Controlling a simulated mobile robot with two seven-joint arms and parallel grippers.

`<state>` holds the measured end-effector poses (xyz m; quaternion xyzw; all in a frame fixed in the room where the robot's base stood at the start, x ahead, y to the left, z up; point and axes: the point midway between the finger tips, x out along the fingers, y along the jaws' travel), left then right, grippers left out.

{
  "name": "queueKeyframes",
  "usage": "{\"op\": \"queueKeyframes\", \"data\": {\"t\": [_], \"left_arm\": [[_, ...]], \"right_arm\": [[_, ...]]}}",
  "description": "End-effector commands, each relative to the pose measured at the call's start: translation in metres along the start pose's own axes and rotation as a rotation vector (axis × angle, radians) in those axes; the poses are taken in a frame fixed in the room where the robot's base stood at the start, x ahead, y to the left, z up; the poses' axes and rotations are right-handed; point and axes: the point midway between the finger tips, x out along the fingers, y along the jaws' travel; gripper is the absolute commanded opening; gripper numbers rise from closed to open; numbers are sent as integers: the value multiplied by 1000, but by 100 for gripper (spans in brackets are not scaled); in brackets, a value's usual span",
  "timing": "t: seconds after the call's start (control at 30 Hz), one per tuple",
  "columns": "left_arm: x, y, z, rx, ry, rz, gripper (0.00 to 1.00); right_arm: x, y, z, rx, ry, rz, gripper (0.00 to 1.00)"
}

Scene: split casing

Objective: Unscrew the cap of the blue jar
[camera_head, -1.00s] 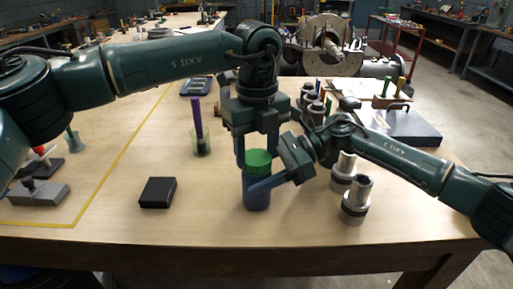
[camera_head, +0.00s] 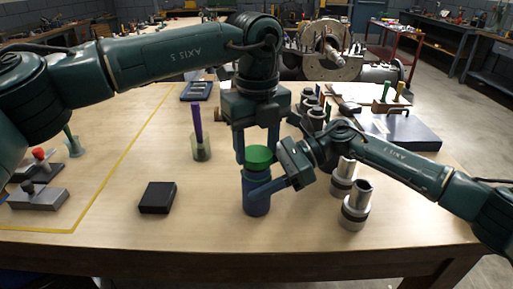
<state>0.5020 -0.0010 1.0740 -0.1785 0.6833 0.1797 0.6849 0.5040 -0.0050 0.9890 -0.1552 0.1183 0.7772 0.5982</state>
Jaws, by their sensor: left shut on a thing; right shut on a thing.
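The blue jar (camera_head: 257,205) stands upright on the wooden table, near the middle of the head view. Its green cap (camera_head: 258,156) is at the jar's mouth; I cannot tell whether it is clear of the rim. My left gripper (camera_head: 257,150) comes down from above and is shut on the cap, with a finger on either side. My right gripper (camera_head: 262,188) reaches in from the right and is shut on the jar's upper body. Its fingers hide part of the jar just under the cap.
A black box (camera_head: 157,197) and a clear beaker with a purple stick (camera_head: 197,125) stand to the left. Metal cylinders (camera_head: 356,207) stand close on the right, near my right arm. The table in front of the jar is clear.

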Motion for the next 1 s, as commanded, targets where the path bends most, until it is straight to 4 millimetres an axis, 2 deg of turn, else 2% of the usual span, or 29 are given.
{"op": "queueKeyframes", "data": {"t": [0.37, 0.7, 0.9, 0.93, 1.0], "left_arm": [[-3, 0, 0, -1, -1, -1, 24], [-39, 0, 1, -1, -2, -2, 24], [-41, 0, 0, 0, 0, 0, 24], [-41, 0, 0, 0, 0, 0, 24], [-41, 0, 0, 0, 0, 0, 24]], "right_arm": [[0, 0, 1, -1, -1, 2, 0], [1, 1, 1, -1, -1, 3, 0], [1, 1, 1, -1, -1, 3, 0], [1, 1, 1, -1, -1, 3, 55], [1, 1, 1, -1, -1, 3, 61]]}}
